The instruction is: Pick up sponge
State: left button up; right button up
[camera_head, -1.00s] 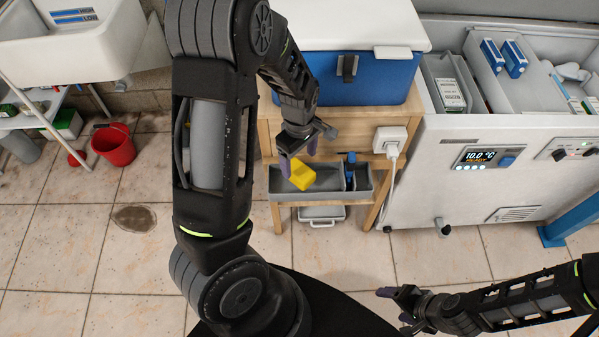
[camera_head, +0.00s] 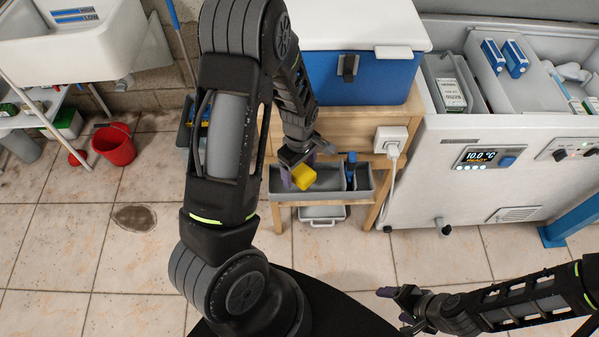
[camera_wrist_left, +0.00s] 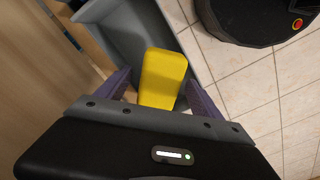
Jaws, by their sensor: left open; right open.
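The yellow sponge (camera_head: 303,177) stands in the left part of the grey tray fixed to the front of the wooden stand. My left gripper (camera_head: 298,172) is open at the sponge, with purple fingers pointing down around it. In the left wrist view the sponge (camera_wrist_left: 163,78) lies between the two spread fingers (camera_wrist_left: 160,95), and I see a gap at least on the left side. Its lower end is hidden by the gripper body. My right gripper (camera_head: 391,303) is low at the bottom of the head view, open and empty, far from the sponge.
The grey tray (camera_head: 283,194) has a walled compartment on its right with a blue item (camera_head: 351,165). A blue cool box (camera_head: 375,80) stands on the wooden stand behind. A white plug and cable (camera_head: 391,140) hang right of the tray. A red bucket (camera_head: 114,145) stands left.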

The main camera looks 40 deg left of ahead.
aim_at(299, 169)
dwell(0.4)
pick_arm(q)
jog(key=c, duration=1.4)
jog(key=shift+r, duration=0.15)
notch_tip(299, 169, up, 10)
jog(key=shift+f+p, duration=0.1)
jog(key=shift+p, duration=0.25)
